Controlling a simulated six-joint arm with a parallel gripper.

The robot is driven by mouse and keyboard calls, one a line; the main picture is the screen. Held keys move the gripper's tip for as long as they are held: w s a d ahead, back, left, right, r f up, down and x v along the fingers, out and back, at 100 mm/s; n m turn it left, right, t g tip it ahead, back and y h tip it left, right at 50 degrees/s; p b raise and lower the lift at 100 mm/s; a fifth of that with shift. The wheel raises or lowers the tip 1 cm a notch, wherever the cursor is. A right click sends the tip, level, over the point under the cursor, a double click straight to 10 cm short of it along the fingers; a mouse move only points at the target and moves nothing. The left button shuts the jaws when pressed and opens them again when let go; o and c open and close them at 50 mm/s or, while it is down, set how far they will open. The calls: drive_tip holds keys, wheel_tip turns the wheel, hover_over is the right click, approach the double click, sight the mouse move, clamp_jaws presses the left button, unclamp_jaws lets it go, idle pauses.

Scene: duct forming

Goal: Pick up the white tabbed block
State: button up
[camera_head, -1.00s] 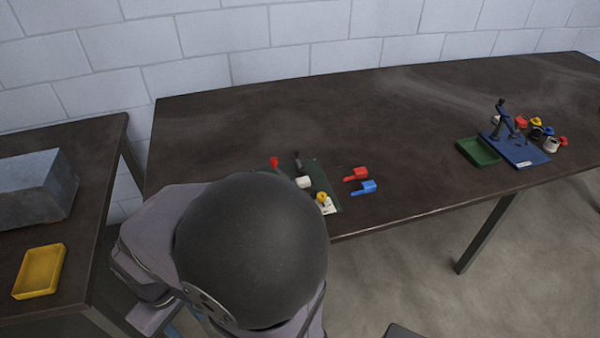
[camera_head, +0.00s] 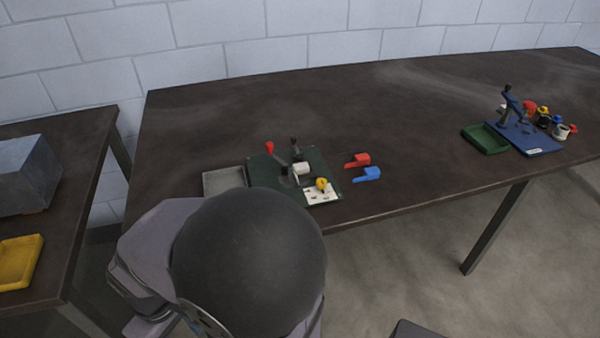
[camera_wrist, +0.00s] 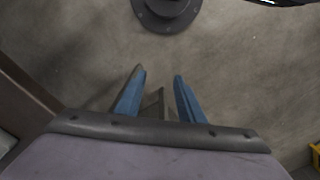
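My gripper (camera_wrist: 159,74) shows in the wrist view with its two blue fingers apart and nothing between them, above the concrete floor. It cannot be made out in the head view. A white block-like piece (camera_head: 302,168) sits on the dark green fixture board (camera_head: 325,165) on the long table. I cannot tell whether it has a tab. A red tabbed block (camera_head: 359,160) and a blue tabbed block (camera_head: 367,174) lie on the table just right of the board. No white tabbed block is clearly recognisable.
The board carries a red-knobbed lever (camera_head: 270,148) and a yellow piece (camera_head: 321,184) on a white plate. A grey tray (camera_head: 222,181) lies left of it. A green tray (camera_head: 486,140) and a blue board (camera_head: 540,143) stand far right. The table's middle is clear.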

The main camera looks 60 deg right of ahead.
drive_tip(key=shift+o, duration=0.4)
drive_tip(key=shift+o, duration=1.4)
